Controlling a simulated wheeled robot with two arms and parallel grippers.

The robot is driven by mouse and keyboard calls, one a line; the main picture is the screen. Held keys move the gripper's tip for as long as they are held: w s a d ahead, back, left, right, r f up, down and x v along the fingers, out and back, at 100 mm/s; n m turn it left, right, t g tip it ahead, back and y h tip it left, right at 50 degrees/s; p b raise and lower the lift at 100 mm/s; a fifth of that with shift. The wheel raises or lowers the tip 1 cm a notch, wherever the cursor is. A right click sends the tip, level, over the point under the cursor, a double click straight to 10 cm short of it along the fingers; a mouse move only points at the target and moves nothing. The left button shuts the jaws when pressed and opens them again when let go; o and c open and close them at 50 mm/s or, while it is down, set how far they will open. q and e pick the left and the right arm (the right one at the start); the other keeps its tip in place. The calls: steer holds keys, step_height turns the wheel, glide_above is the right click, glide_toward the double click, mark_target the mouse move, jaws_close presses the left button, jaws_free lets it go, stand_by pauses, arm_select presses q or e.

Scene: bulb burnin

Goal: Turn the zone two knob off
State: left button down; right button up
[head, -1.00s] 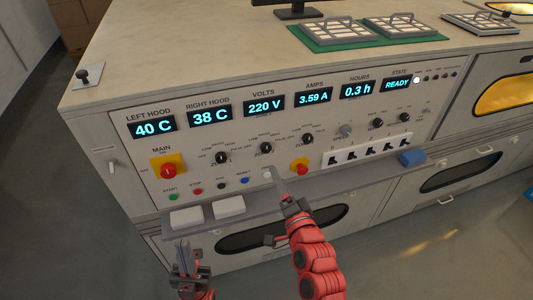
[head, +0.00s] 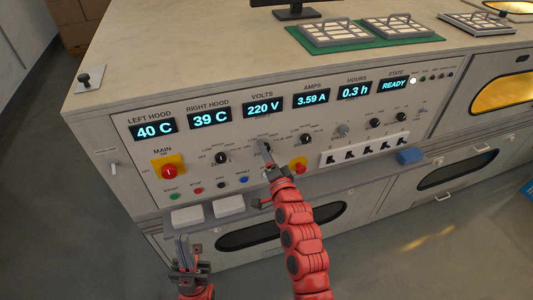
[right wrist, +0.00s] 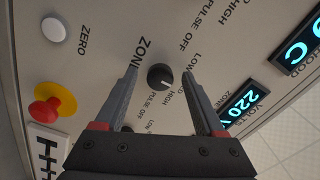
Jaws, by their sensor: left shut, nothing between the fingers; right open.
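The zone two knob (right wrist: 160,77) is a dark round knob, the middle one of the zone knobs on the panel. In the right wrist view it sits between the fingertips of my right gripper (right wrist: 159,73), which is open around it with gaps on both sides. A light mark on the knob's lower right points roughly toward a "HIGH" label. In the head view my right gripper (head: 264,153) is at the panel and mostly covers this knob. My left gripper (head: 184,249) is shut and empty, low in front of the panel.
Neighbouring dark knobs sit to the left (head: 221,158) and right (head: 306,139). A red emergency button (head: 298,167) on yellow is close to the right gripper. A red main switch (head: 169,172) is at left; several black breakers (head: 367,151) are at right. A ledge (head: 265,205) runs below.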

jaws_close()
steer(key=shift+f, duration=0.1)
steer(key=shift+d+f+n+b, duration=0.1)
steer(key=shift+n+b, duration=2.2)
steer(key=shift+n, duration=1.6)
steer(key=shift+d+n+b, duration=0.1)
steer(key=shift+n+b, duration=2.2)
steer(key=shift+n, duration=1.9)
